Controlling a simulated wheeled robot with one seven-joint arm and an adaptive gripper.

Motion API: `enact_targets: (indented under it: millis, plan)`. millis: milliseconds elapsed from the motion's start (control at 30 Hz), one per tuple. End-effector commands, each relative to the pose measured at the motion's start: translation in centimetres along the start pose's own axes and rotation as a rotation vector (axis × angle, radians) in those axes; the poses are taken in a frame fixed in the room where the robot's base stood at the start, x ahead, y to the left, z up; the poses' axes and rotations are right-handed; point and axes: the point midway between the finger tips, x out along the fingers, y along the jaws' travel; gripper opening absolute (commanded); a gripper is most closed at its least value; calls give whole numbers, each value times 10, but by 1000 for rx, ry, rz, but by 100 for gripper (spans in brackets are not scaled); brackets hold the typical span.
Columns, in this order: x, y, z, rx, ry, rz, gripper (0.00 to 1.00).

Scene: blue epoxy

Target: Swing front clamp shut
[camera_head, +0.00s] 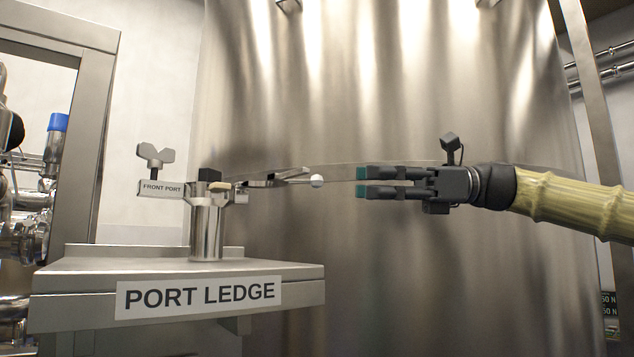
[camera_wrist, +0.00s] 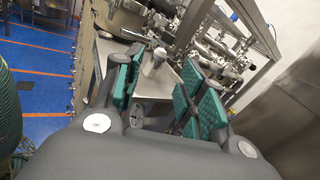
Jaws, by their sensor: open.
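The front port (camera_head: 206,230) is a short upright steel tube on the port ledge (camera_head: 75,285). The front clamp (camera_head: 268,182) is at the tube's top, its arm reaching right and ending in a pale ball knob (camera_head: 317,180). A wing nut (camera_head: 155,155) stands left of the tube above the FRONT PORT label. The clamp looks swung open. My gripper (camera_head: 361,182) points left at about knob height, a short gap right of the knob. It is open and empty. In the wrist view the teal finger pads of my gripper (camera_wrist: 160,88) stand apart, with port hardware (camera_wrist: 155,62) between them.
A large steel tank (camera_head: 440,280) fills the background behind the clamp and my gripper. A steel frame post (camera_head: 85,140) and pipework with a blue cap (camera_head: 58,122) stand at the left. The space between the knob and my fingertips is clear.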

Motion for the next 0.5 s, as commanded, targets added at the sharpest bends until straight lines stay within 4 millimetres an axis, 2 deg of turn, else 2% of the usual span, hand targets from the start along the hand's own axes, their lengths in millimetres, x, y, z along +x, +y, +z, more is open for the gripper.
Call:
enact_targets:
  millis: [300,500]
  plan:
    - [54,-1,1,-1,2,4,40]
    - [81,-1,0,-1,1,4,40]
